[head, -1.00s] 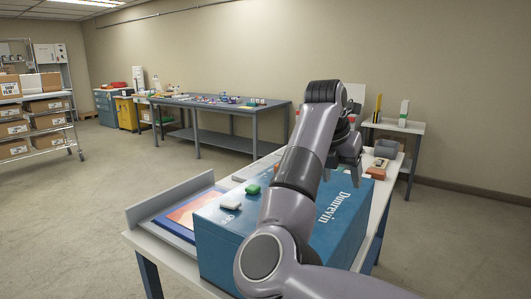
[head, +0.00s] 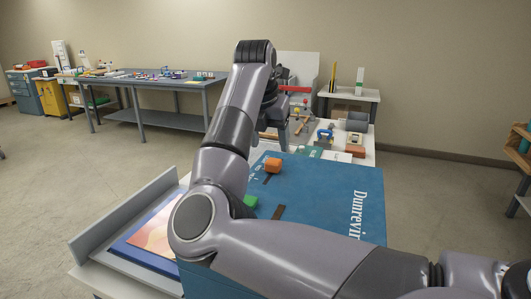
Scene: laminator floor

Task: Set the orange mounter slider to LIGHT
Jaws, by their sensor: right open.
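The blue mounter (head: 310,200) stands on a white bench, with white "Dunrevin" lettering along its right side. The orange slider (head: 272,165) is a block knob at the far end of a short dark slot in the mounter's top. A green slider (head: 250,201) sits nearer, beside another dark slot, partly hidden by my arm. The LIGHT marking cannot be read; small white print near the orange slider is too small. My right gripper (head: 277,130) is open, pointing down beyond the orange slider and apart from it, partly hidden behind my own wrist. My left gripper is out of view.
A grey-edged tray with a colourful print (head: 150,236) lies left of the mounter. Beyond the mounter, the bench holds tools, a grey bin (head: 357,122) and an orange-brown block (head: 355,151). A long worktable (head: 150,80) stands at the back left. Floor is open on both sides.

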